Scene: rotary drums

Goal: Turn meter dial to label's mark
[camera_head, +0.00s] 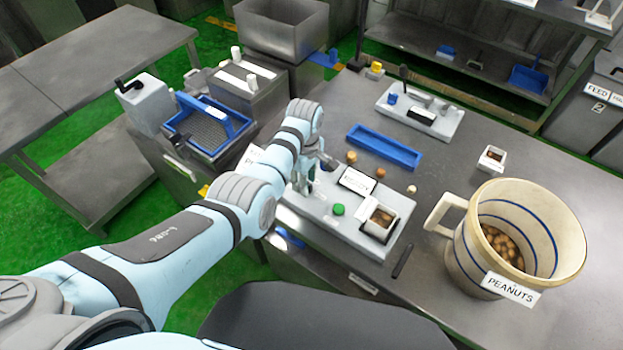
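The grey meter panel (352,236) lies on the metal table's near edge. It carries a tilted white display plate (357,181) with dark lettering too small to read, a green button (338,210) and a small square cup (381,218) with brown contents. My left arm reaches in from the left, and my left gripper (308,182) points down over the panel's left end. The gripper and wrist cover that end, so the dial and its mark cannot be made out. Whether the fingers touch anything is unclear. My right gripper is out of view.
A large cream jug (462,250) labelled PEANUTS stands at the right. A blue tray (383,148) and another grey panel (420,112) lie behind the meter. A dark rod (402,261) lies by the panel's right end. A small white cup (491,158) stands further right.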

